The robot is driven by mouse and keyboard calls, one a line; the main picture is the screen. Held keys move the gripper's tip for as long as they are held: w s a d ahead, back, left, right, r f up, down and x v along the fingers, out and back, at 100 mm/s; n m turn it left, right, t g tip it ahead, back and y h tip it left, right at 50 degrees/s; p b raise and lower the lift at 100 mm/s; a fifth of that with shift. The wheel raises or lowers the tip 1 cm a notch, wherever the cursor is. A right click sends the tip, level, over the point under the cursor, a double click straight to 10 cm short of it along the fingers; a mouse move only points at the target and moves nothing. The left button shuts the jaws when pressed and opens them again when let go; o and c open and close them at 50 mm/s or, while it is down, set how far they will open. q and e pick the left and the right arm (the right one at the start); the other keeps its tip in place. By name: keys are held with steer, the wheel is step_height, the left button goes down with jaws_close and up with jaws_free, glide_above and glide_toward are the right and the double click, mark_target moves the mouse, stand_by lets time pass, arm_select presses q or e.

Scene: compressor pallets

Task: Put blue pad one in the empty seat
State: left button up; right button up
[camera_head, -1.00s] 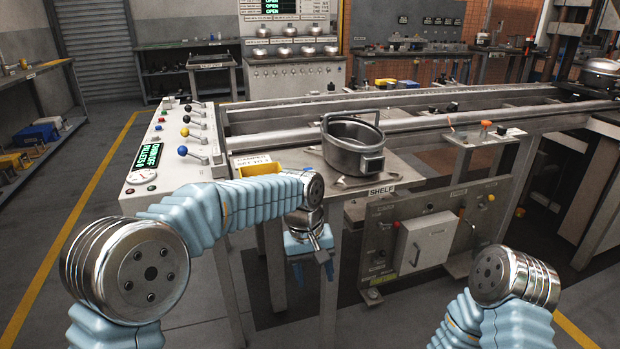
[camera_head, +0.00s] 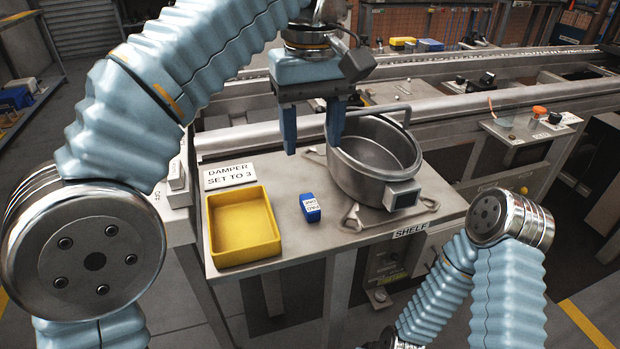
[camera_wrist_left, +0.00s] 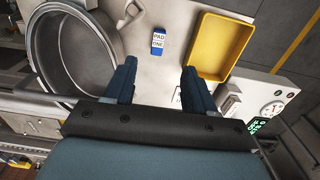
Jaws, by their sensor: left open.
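Blue pad one (camera_head: 311,208) is a small blue block with a white label, lying on the shelf between the yellow tray and the metal pot. In the left wrist view the pad (camera_wrist_left: 158,41) reads "PAD ONE" and lies beyond the open fingers, roughly between their lines. My left gripper (camera_head: 314,146) is open and empty, pointing down above the shelf, behind the pad in the head view. It also shows in the left wrist view (camera_wrist_left: 158,80). I cannot make out which place is the empty seat. My right arm shows at the lower right, but its fingers are not visible.
A round metal pot (camera_head: 372,165) with a handle stands on the shelf (camera_head: 290,246), right of the pad. An empty yellow tray (camera_head: 243,226) is at the left, with a "DAMPER SET TO 3" sign (camera_head: 231,175) behind it. A rail conveyor runs behind.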

arm_select(q)
steer(key=b, duration=0.2)
glide_above(313, 209)
steer(key=f, duration=0.8)
steer(key=shift+w+a, duration=0.15)
steer(key=shift+w, duration=0.1)
steer(key=f, duration=0.5)
steer(key=shift+s+f+b, duration=0.2)
steer(key=shift+s+b, duration=0.05)
steer(key=shift+b, duration=0.05)
steer(key=shift+d, duration=0.2)
jaws_close()
